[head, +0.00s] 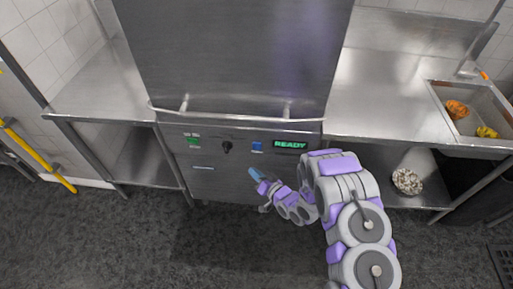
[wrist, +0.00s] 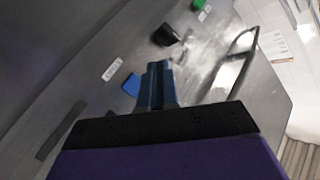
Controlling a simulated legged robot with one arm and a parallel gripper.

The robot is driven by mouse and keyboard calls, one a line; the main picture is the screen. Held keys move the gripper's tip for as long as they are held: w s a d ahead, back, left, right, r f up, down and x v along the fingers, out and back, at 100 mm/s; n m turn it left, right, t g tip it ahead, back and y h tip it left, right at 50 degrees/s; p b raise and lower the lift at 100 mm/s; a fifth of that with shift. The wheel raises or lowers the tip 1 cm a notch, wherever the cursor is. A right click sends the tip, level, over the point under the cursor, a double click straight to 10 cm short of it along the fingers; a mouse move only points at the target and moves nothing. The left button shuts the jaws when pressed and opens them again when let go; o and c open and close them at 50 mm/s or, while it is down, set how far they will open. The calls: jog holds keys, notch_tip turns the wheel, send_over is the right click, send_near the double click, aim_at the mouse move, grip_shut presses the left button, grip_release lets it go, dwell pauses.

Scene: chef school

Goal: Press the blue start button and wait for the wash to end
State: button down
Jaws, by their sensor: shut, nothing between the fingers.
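The steel dishwasher has a front panel (head: 240,180) with a closed hood (head: 235,60) above it. The blue start button (head: 257,146) is on the panel, left of a green display (head: 290,145) that reads READY. My gripper (head: 254,174) is shut and empty, in front of the panel and below the blue button. In the wrist view the shut fingers (wrist: 158,70) point at the panel, with the blue button (wrist: 131,85) just left of them, partly beside the fingers. Whether the fingertips touch the panel cannot be told.
A black knob (head: 227,147) and a green button (head: 193,142) sit left of the blue button. A door handle bar (head: 235,115) crosses above the panel. Steel counters stand on both sides, the right one with a sink (head: 440,97). The floor in front is clear.

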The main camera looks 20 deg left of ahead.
aim_at(253, 148)
jog(key=w+a, duration=0.1)
jog(key=w, duration=0.7)
jog(key=shift+w+a+b, duration=0.3)
jog(key=shift+a+b, duration=0.05)
jog(key=shift+b, duration=0.1)
jog(key=shift+w+r, duration=0.1)
dwell(1.6)
jog(key=shift+w, duration=0.25)
jog(key=shift+w+a+p, duration=0.15)
jog(key=shift+w+p, duration=0.15)
jog(key=shift+w, duration=0.2)
dwell(1.1)
jog(key=shift+s, duration=0.15)
jog(key=shift+s+d+p, duration=0.2)
jog(key=shift+s+p, duration=0.2)
jog(key=shift+s, duration=0.35)
